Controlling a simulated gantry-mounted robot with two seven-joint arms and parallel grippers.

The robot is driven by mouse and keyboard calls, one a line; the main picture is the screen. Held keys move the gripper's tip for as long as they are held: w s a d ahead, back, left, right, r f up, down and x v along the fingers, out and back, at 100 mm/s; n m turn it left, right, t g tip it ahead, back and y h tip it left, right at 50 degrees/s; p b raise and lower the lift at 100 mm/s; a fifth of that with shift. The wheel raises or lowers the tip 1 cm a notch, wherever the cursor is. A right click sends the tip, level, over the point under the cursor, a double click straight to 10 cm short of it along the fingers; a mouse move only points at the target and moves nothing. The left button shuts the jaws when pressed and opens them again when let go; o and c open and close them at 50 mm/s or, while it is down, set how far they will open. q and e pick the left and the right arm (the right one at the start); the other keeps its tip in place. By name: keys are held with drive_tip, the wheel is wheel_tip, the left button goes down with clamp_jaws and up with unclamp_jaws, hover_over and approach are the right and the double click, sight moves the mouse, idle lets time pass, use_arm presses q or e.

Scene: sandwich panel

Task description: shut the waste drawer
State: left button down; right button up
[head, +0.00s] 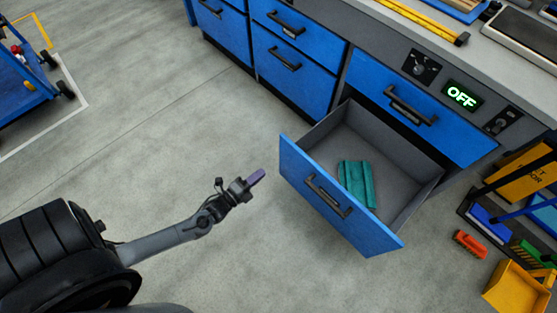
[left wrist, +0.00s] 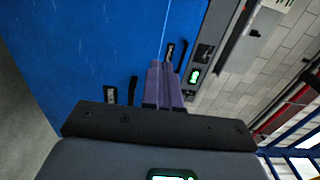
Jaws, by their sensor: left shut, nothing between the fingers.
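The waste drawer (head: 340,205) is pulled well out of the blue cabinet in the head view, with a blue front and a dark bar handle (head: 328,196). A folded teal cloth (head: 357,184) lies inside it on the grey bottom. My left gripper (head: 256,178) is shut and empty, just left of the drawer front and apart from it. In the left wrist view its purple fingers (left wrist: 163,88) are together, pointing at a large blue panel (left wrist: 90,50). My right gripper is in neither view.
Other blue drawers (head: 292,70) stand shut along the cabinet, and a drawer (head: 420,105) above the open one is shut. An OFF sign (head: 461,96) glows on the bench. A red brush (head: 469,244) and a yellow bin (head: 515,288) stand at right.

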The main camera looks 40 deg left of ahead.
use_arm(q)
drive_tip(key=b, duration=0.6)
approach(292, 148)
drive_tip(key=w, duration=0.5)
drive_tip(key=shift+w+d+f, duration=0.1)
drive_tip(key=shift+d+f, duration=0.05)
drive_tip(key=shift+w, duration=0.85)
